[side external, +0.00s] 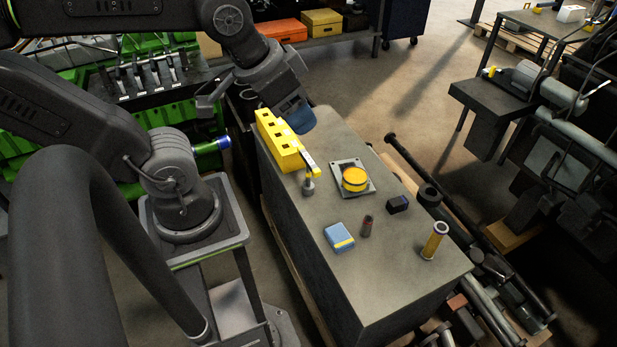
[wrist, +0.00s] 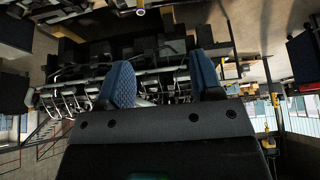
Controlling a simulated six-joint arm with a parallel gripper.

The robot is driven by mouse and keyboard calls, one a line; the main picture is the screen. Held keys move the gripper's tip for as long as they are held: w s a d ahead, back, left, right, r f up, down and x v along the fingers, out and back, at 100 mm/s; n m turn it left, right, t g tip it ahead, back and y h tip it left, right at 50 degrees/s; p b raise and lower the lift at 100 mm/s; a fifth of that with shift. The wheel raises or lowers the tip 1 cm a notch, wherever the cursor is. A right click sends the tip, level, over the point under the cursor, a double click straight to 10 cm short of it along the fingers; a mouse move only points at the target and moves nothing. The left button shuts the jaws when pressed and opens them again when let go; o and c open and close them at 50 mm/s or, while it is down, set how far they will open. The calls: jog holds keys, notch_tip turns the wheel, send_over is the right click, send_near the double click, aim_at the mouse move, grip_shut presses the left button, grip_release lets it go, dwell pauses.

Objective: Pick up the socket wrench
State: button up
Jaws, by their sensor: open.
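A slim metal tool with a round silver end, which looks like the socket wrench (side external: 308,186), is by the front end of the yellow block (side external: 281,143) on the grey bench in the side view. A silver and yellow strip runs up from it along the block; I cannot tell whether they are one piece. My gripper (side external: 292,115) hangs over the far left end of the bench, close to the block's far end. In the wrist view my gripper (wrist: 161,82) shows two blue padded fingers, apart with nothing between them. The wrench does not show there.
A green engine (side external: 110,100) stands left.

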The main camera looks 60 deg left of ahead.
jog(key=shift+c, duration=0.7)
jog(key=shift+a, duration=0.1)
jog(key=m+g+y, duration=0.3)
jog(key=m+g, duration=0.3)
jog(key=m, duration=1.2)
send_over(309, 159)
jog(key=d, duration=0.2)
notch_tip(309, 159, down, 26)
jog(key=x, duration=0.7)
jog(key=shift+w+f, duration=0.3)
jog(key=shift+w, duration=0.05)
jog(key=shift+d+x, duration=0.15)
jog(key=shift+x, duration=1.4)
jog(key=shift+d+x, duration=0.15)
jog(key=shift+x, duration=1.45)
jog(key=shift+s+f, duration=0.1)
